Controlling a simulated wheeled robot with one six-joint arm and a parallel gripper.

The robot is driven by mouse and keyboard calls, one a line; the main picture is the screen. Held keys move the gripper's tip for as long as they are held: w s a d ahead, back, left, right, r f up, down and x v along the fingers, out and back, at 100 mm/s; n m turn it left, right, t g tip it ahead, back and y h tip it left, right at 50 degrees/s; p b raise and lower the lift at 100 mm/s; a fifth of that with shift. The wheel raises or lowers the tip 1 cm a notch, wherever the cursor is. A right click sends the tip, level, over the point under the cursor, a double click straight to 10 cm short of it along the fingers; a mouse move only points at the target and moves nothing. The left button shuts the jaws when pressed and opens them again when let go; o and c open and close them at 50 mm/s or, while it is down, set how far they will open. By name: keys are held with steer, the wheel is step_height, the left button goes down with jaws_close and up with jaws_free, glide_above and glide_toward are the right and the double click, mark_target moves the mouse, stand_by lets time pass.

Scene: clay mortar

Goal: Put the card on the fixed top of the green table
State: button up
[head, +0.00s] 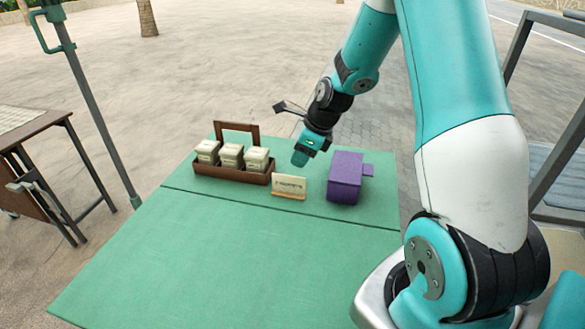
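The green table (225,255) has a seam across it, dividing a far section from a larger near section. A small cream card (289,184) with dark writing stands upright, its lower edge on a light brown wooden strip, on the far section close to the seam. My gripper (301,160) points down just behind and above the card, and appears apart from it. Its fingertips are small and seen from behind, so I cannot tell whether they are open or hold anything.
A brown wooden carrier (216,173) with three pale jars stands left of the card. A purple box (345,177) with a side tab stands to its right. The near section is bare. A brown side table (25,125) and a green pole (92,95) stand left.

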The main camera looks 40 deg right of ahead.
steer(key=shift+v, duration=1.2)
steer(key=s+a+r+n+g, duration=0.1)
steer(key=s+a+r+n, duration=0.25)
steer(key=a+n, duration=0.25)
steer(key=s+a+r+n+y, duration=0.1)
steer(key=s+a+r+n, duration=0.25)
steer(key=a+n, duration=0.35)
steer(key=s+a+r+n+g, duration=0.1)
steer(key=s+a+r+n, duration=0.1)
steer(key=a+r+n, duration=0.3)
steer(key=s+a+r+n, duration=0.1)
steer(key=s+a+n, duration=0.3)
steer(key=s+n, duration=0.3)
steer(key=s+a+r+n+g, duration=0.1)
steer(key=s+a+n, duration=0.3)
steer(key=s+n, duration=0.3)
steer(key=n, duration=0.3)
steer(key=shift+s+a+n, duration=0.25)
steer(key=shift+s+n, duration=0.05)
steer(key=shift+s, duration=0.05)
steer(key=shift+r, duration=0.15)
